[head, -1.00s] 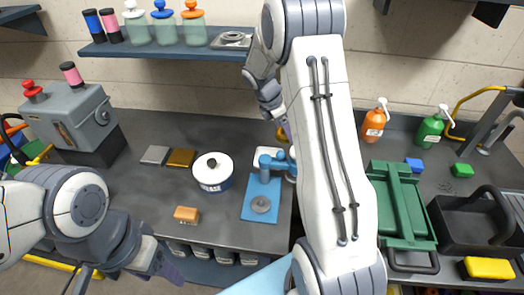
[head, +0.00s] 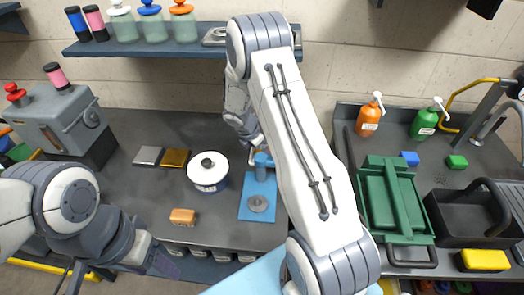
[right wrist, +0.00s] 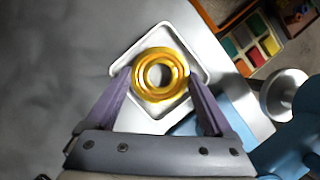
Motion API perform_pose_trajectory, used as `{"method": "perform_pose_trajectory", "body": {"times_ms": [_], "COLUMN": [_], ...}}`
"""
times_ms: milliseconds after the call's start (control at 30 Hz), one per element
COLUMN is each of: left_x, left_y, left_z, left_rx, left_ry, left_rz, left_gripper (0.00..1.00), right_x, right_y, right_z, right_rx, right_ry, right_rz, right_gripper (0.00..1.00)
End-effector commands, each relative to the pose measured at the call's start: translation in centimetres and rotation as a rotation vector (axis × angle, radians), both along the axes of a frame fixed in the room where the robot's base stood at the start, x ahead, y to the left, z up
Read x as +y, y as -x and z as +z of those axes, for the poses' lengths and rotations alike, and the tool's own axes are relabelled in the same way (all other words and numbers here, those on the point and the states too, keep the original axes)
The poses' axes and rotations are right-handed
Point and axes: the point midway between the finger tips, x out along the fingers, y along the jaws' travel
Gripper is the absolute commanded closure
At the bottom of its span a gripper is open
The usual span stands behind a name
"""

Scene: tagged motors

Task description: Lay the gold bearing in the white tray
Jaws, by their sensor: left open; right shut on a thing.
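The gold bearing (right wrist: 161,55) is a ring held between the two purple fingers of my right gripper (right wrist: 160,88) in the right wrist view. The white tray (right wrist: 158,115), square with rounded corners, lies directly under it. I cannot tell whether the bearing touches the tray floor. In the head view my right arm hides the bearing and most or all of the tray. My left gripper (head: 165,266) is open and empty, low at the left by the bench's front edge.
A blue press (head: 257,207) stands close to the tray. A green toolbox (head: 392,200) and black caddy (head: 468,217) stand right. A shelf (head: 150,47) runs above the bench.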

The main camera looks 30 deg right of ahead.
Motion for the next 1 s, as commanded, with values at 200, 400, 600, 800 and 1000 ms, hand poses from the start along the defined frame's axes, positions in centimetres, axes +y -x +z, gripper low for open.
{"method": "perform_pose_trajectory", "body": {"times_ms": [200, 400, 600, 800, 1000], "left_x": [0.0, 0.0, 0.0, 0.0, 0.0], "left_y": [0.0, 0.0, 0.0, 0.0, 0.0], "left_z": [0.0, -0.2, -0.2, -0.1, -0.3], "left_rx": [0.000, 0.000, 0.000, 0.000, 0.000], "left_ry": [0.000, 0.000, 0.000, 0.000, 0.000], "left_rz": [0.000, 0.000, 0.000, 0.000, 0.000], "left_gripper": [0.37, 0.37, 0.37, 0.37, 0.37], "right_x": [-0.1, -0.1, -0.1, 0.4, 2.0], "right_y": [0.0, 0.0, 0.0, 0.0, 0.2], "right_z": [0.1, -0.3, -0.2, 1.3, 5.2], "right_rx": [-0.002, -0.001, -0.001, -0.004, -0.006], "right_ry": [0.001, 0.000, 0.000, 0.001, 0.001], "right_rz": [-0.001, -0.003, -0.002, -0.002, -0.001], "right_gripper": [0.99, 0.00, 0.00, 0.00, 0.00]}}
